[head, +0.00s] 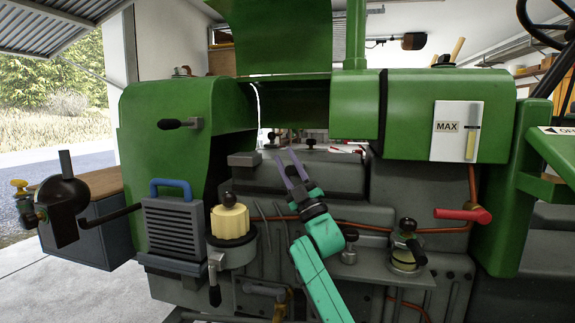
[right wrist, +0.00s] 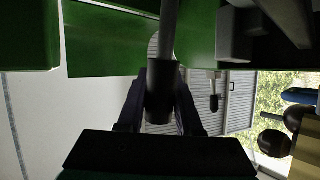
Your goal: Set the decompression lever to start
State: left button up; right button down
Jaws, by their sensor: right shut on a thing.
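My right gripper (head: 287,155), on a teal arm, reaches up to the engine's top in front of the opening in the green hood. In the right wrist view its two dark fingers are shut on a lever with a black cylindrical grip (right wrist: 160,95) and a grey rod. No label shows on it; it appears to be the decompression lever. In the head view I cannot make out this lever clearly at the fingers, and its start mark is not visible. My left gripper is not in view.
Green hood panels (head: 232,36) stand above and beside the gripper. A black-handled lever (head: 172,124) sticks out of the left panel. Below are a cream filter cap (head: 230,222) and a valve (head: 405,258). A red handle (head: 464,215) sits at right, below the MAX gauge (head: 457,131).

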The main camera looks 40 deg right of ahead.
dwell(0.3)
jog(key=c, duration=0.6)
grip_release()
jog(key=shift+w, duration=0.1)
jog(key=shift+f, duration=0.1)
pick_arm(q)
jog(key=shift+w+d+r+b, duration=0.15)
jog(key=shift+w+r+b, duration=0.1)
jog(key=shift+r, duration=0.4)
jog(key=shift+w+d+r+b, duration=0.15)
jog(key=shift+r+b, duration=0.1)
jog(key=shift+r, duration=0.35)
pick_arm(e)
jog(key=v, duration=0.7)
jog(key=shift+f, duration=0.2)
jog(key=shift+r, duration=0.1)
